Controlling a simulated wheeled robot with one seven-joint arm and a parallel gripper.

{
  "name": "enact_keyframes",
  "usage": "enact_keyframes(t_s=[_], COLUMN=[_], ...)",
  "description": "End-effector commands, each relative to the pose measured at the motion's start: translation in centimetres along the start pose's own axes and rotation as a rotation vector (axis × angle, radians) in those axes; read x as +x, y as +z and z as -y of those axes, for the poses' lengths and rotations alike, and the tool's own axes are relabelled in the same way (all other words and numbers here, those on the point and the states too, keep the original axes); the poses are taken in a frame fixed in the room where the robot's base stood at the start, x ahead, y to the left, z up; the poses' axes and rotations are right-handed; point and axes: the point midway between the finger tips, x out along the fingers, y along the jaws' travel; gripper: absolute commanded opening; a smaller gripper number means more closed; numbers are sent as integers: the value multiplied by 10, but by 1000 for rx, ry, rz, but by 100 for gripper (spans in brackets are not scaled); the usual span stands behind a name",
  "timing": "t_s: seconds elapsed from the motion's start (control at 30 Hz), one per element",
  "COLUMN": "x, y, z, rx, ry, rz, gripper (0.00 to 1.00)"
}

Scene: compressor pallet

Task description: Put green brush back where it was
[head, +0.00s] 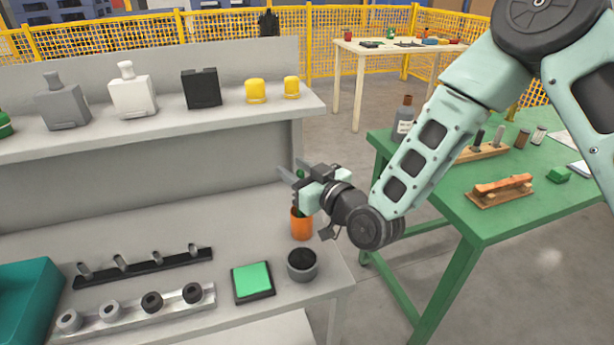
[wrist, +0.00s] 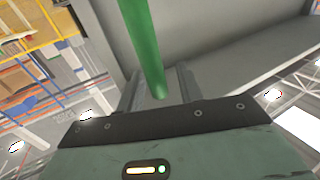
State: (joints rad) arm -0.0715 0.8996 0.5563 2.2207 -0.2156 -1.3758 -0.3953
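The green brush (head: 304,206) stands in an orange cup (head: 301,225) near the right end of the grey bench. Its lower part is hidden in the cup, and my gripper covers part of its handle. My gripper (head: 291,168) is above the cup at handle height, with its two fingers spread apart and pointing left. In the wrist view the green handle (wrist: 148,45) runs from the top edge to a rounded end between the two fingers (wrist: 160,88). I cannot see clear contact of both fingers with it.
A dark grey cup (head: 302,264) and a green pad (head: 252,281) are in front of the orange cup. An upper shelf (head: 230,110) with bottles and yellow caps runs behind. A green table (head: 465,205) with a wooden brush and bottles is at the right.

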Motion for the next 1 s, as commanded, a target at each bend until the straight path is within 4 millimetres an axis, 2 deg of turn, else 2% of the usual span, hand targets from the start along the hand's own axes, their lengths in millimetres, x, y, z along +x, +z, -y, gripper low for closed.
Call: enact_keyframes(t_s=[0.17, 0.47, 0.5, 0.73, 1.0], x=[-24, -94, -96, -113, -120], y=[2, 3, -4, -3, 0], z=[0, 0, 0, 0, 0], rx=[-1, 0, 2, 1, 0], ry=[0, 0, 0, -1, 0], rz=[2, 3, 4, 4, 1], gripper=[36, 36, 36, 36, 36])
